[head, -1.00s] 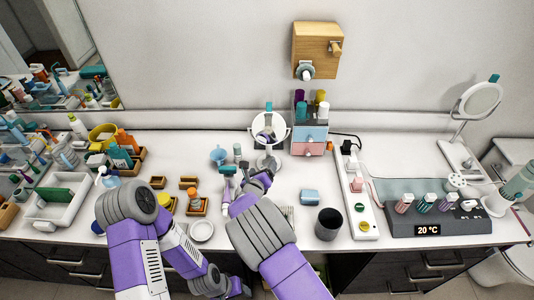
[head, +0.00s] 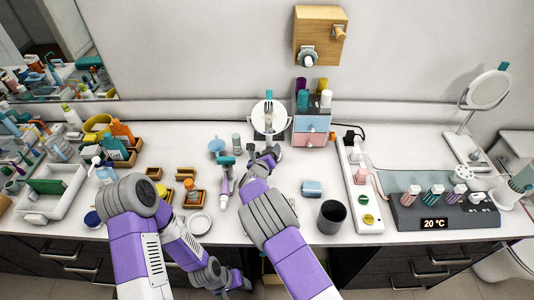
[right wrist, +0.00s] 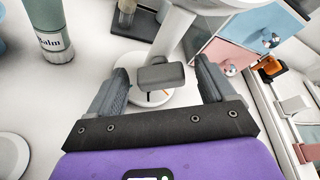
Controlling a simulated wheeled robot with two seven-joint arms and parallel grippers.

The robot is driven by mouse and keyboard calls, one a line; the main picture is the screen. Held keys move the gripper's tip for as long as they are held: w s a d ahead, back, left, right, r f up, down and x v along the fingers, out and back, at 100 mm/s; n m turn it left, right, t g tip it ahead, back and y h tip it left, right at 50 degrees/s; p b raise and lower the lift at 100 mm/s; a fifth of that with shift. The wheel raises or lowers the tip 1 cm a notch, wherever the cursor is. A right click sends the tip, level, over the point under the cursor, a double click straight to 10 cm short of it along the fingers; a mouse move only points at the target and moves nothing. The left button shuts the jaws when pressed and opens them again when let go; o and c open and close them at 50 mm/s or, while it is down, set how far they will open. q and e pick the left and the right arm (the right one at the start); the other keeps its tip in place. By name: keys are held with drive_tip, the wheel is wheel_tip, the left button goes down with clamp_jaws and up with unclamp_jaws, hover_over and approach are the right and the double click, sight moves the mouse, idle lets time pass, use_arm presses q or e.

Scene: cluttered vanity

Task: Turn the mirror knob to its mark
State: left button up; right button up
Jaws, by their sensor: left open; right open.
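A small round mirror (head: 269,117) on a white stand, with a teal piece on top, stands at the back middle of the counter. In the right wrist view its white stand (right wrist: 176,32) rises from a round base, which bears a small orange mark. My right gripper (head: 266,157) is open just in front of this mirror. In the right wrist view a dark grey block (right wrist: 162,77), perhaps the knob, shows between the open fingers (right wrist: 160,88), with gaps on both sides. My left gripper (head: 240,283) is low, near the counter's front edge, away from the mirror.
A pink and blue drawer box (head: 310,130) stands right of the mirror. A balm tube (right wrist: 52,32) and other bottles stand to its left. A dark cup (head: 331,216) and a blue block (head: 312,188) are nearer the front. A second round mirror (head: 488,90) stands far right.

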drive_tip(key=shift+w+f, duration=0.1)
drive_tip(key=shift+w, duration=0.1)
drive_tip(key=c, duration=1.1)
drive_tip(key=shift+o, duration=0.2)
drive_tip(key=m+y+b, duration=0.1)
drive_tip(key=m+b, duration=0.1)
drive_tip(key=b, duration=0.4)
drive_tip(key=m+y+b, duration=0.1)
drive_tip(key=m+b, duration=0.1)
drive_tip(key=b, duration=0.4)
drive_tip(key=shift+d+y, duration=0.4)
drive_tip(key=shift+m+b, duration=0.3)
drive_tip(key=shift+b, duration=0.8)
drive_tip(key=o, duration=1.1)
drive_tip(key=shift+c, duration=0.2)
drive_tip(key=shift+r, duration=0.2)
